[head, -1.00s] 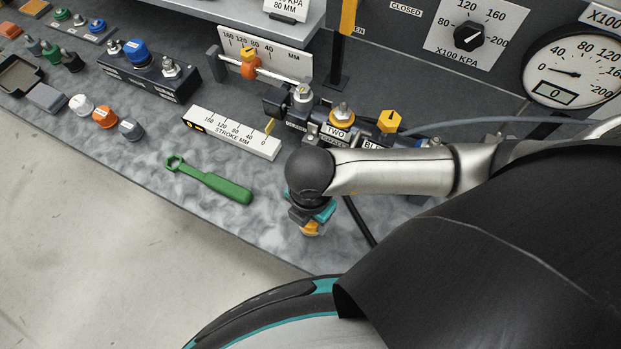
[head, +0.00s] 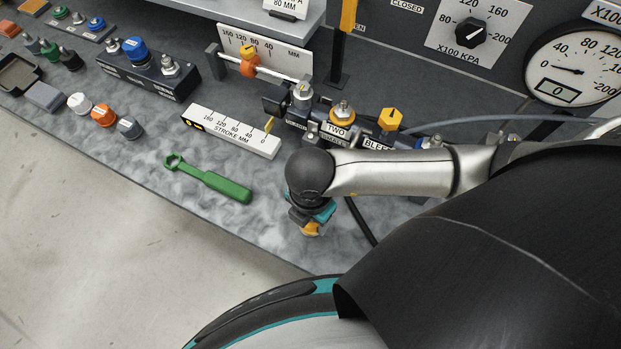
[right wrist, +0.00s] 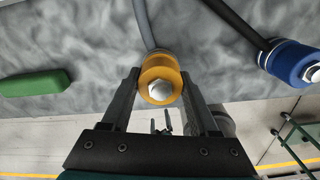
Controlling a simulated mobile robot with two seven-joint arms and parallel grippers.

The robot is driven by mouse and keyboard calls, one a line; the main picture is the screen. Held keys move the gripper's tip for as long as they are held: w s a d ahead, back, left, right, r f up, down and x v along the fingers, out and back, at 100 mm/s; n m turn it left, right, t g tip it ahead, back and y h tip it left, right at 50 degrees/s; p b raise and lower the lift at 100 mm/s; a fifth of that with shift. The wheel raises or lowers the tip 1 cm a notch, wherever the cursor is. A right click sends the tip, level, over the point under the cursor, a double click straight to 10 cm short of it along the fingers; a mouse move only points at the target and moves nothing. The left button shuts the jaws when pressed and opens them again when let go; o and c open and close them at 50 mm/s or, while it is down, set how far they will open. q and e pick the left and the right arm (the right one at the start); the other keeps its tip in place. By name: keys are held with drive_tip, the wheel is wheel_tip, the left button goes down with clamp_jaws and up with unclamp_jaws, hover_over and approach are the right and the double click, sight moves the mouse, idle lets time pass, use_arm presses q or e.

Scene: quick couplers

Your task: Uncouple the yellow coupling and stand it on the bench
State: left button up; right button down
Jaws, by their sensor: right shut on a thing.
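The yellow coupling (right wrist: 158,72) is a yellow collar with a silver hex end facing the camera in the right wrist view, and a grey hose leads away behind it. My right gripper (right wrist: 160,84) has a finger on each side of the collar and is shut on it. In the head view my right gripper (head: 312,215) is near the bench's front edge, with part of the yellow coupling (head: 311,229) showing beneath it. I cannot tell whether the coupling touches the bench (head: 150,165). My left gripper is not in view.
A green wrench (head: 210,180) lies on the bench left of my gripper. A blue coupling (right wrist: 291,62) on a black hose is at the right in the wrist view. Valve blocks (head: 340,130) stand behind my right arm. Bench between wrench and gripper is clear.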

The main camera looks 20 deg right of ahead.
drive_tip(key=shift+f, duration=0.4)
drive_tip(key=shift+c, duration=0.3)
unclamp_jaws()
wheel_tip(320, 180, up, 15)
drive_tip(key=p, duration=0.1)
drive_tip(key=shift+r+p, duration=0.15)
drive_tip(key=shift+p, duration=0.2)
